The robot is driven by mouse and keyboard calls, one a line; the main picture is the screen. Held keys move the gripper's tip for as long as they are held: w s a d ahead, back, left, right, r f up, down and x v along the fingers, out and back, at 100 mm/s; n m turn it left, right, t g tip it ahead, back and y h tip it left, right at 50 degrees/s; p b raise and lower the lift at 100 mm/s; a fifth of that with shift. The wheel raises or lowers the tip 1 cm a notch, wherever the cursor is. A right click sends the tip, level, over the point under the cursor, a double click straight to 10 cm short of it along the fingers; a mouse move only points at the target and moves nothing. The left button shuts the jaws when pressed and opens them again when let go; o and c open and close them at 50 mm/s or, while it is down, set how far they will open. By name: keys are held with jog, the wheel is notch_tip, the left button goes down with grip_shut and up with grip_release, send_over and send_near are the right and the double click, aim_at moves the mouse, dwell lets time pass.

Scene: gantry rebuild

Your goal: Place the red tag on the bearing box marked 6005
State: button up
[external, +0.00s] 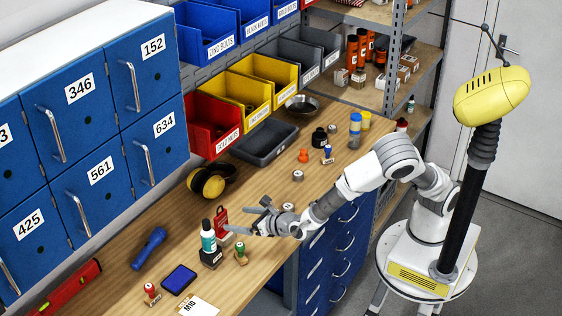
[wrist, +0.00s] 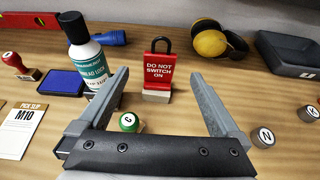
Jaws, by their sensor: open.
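The red tag (wrist: 159,70), lettered "DO NOT SWITCH ON", stands upright on a small pale block on the bench, with a dark shackle at its top. It also shows in the external view (external: 221,220), partly behind a bottle. My gripper (external: 233,220) is open and empty, low over the bench and facing the tag. In the wrist view the tag appears between my two fingers (wrist: 160,75), just beyond their tips and not held. Small boxes (external: 404,72) sit on the shelf unit at the back; their markings are too small to read, so I cannot pick out 6005.
A white-and-teal bottle (wrist: 86,55) stands close left of the tag. A green-topped stamp (wrist: 130,122) is near my left finger. Yellow ear muffs (wrist: 212,42) and a dark tray (wrist: 290,55) lie to the right. Bench around the tag's right side is clear.

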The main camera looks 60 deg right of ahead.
jog(key=shift+v, duration=1.7)
jog(key=shift+w+d, duration=0.1)
jog(key=s+d+r+m+g+h, duration=0.2)
jog(key=d+r+m, duration=0.1)
jog(key=d+m, duration=0.5)
jog(key=s+d+r+m+g+h, duration=0.1)
jog(key=d+r+m+g+h, duration=0.15)
jog(key=d+m, duration=0.55)
jog(key=s+d+r+m+g+h, duration=0.1)
jog(key=s+d+r+m+g, duration=0.3)
jog(key=d, duration=0.8)
jog(key=s+d+r+m+y, duration=0.1)
jog(key=s+r+m+y, duration=0.1)
jog(key=s+m, duration=0.5)
jog(key=s+d+r+m+y, duration=0.1)
jog(key=s+r+m+y, duration=0.2)
jog(key=s+m, duration=0.5)
jog(key=shift+d+r+m, duration=0.2)
jog(key=shift+r+m, duration=0.1)
jog(key=shift+m, duration=0.2)
jog(key=shift+t+y, duration=0.25)
